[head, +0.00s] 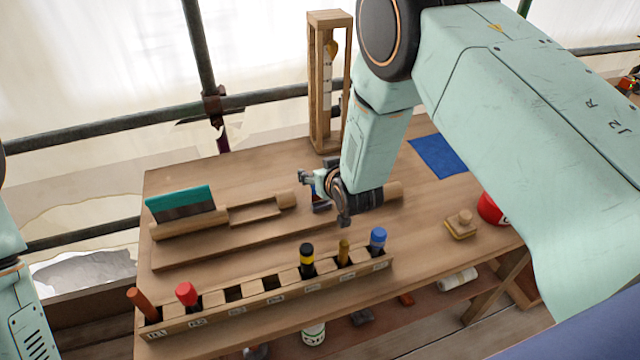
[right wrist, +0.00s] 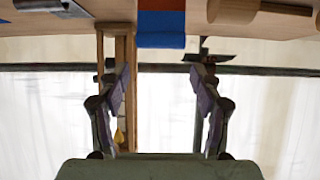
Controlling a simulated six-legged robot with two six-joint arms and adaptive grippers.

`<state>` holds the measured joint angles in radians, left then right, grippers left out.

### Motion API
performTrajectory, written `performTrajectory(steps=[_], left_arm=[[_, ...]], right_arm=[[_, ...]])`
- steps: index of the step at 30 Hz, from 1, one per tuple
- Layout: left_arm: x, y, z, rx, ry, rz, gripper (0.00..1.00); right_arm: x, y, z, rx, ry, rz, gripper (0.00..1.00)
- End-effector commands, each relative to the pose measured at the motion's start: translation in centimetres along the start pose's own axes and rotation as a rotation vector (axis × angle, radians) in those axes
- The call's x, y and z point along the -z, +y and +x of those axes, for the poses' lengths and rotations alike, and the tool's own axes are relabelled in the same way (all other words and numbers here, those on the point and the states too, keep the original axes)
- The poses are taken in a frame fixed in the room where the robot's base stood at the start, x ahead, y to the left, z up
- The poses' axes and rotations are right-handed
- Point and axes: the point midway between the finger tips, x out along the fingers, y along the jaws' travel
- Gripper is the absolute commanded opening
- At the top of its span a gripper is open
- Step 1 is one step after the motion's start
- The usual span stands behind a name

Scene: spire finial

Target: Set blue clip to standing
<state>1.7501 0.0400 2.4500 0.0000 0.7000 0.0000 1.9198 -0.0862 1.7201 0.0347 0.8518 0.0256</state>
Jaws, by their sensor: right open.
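A small blue and red piece (head: 320,207) sits on the wooden bench just beyond my right gripper (head: 324,198), partly hidden by it. It may be the blue clip, but I cannot tell for sure. In the right wrist view, where the bench is at the top, the piece (right wrist: 161,22) shows blue and orange-red bands, ahead of and between the fingers. My right gripper (right wrist: 158,78) is open and empty, its fingers apart from the piece. My left arm shows at the left edge, but its gripper is out of view.
A slotted wooden rack (head: 225,317) along the front edge holds several coloured-topped tools, one blue-topped (head: 378,237). A teal-bladed tool (head: 180,202) rests on a wooden stand at left. A tall wooden frame (head: 318,100) stands behind. A blue cloth (head: 437,157) lies at right.

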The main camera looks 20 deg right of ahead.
Motion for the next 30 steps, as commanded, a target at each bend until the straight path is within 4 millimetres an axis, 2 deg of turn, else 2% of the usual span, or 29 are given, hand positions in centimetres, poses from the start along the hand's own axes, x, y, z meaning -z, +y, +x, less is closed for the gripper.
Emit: performTrajectory(steps=[1,4,9,30], left_arm=[[0.0,0.0,0.0,0.0,0.0,0.0,0.4],[0.0,0.0,0.0,0.0,0.0,0.0,0.4],[0.0,0.0,0.0,0.0,0.0,0.0,0.4],[0.0,0.0,0.0,0.0,0.0,0.0,0.4]], right_arm=[[1.0,0.0,-0.5,0.0,0.001,0.0,0.65],[2.3,0.0,-1.3,0.0,0.002,0.0,0.65],[3.7,0.0,-2.1,0.0,-0.001,0.0,0.65],[4.0,0.0,-2.4,0.0,-0.002,0.0,0.65]])
